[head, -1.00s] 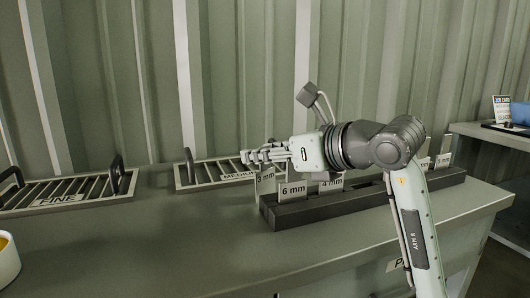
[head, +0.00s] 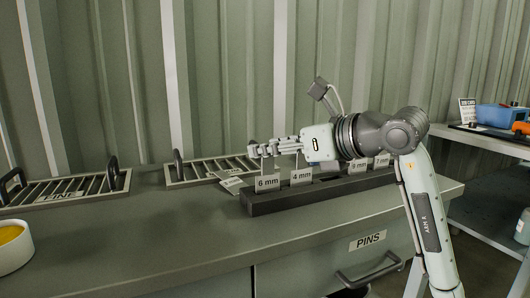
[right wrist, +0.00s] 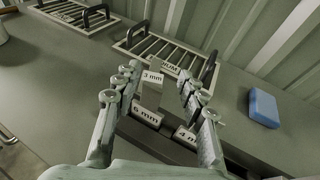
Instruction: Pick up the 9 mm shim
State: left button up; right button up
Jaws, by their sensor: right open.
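The shims stand in a dark slotted rack (head: 330,195) on the bench, each with a white tag. In the head view I read 6 mm (head: 267,183) and 4 mm (head: 301,177); two smaller tags farther right look like 3 mm (head: 360,166) and 7 mm. No tag clearly reads 9 mm. In the right wrist view a tag reading about 3 mm (right wrist: 152,77) shows between the fingers; its first digit is unsure. My right gripper (head: 254,151) is open and empty above the rack's left end; it also shows in the right wrist view (right wrist: 155,92). My left gripper is not seen.
Two slotted trays with handles, FINE (head: 65,188) and MEDIUM (head: 205,167), lie behind and left. A yellow-filled bowl (head: 12,246) stands at the left edge. A blue block (right wrist: 264,107) lies right of the rack in the wrist view. The bench front is clear.

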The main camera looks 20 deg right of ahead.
aim_at(359, 167)
jog(key=k+z, duration=0.1)
jog(key=z, duration=1)
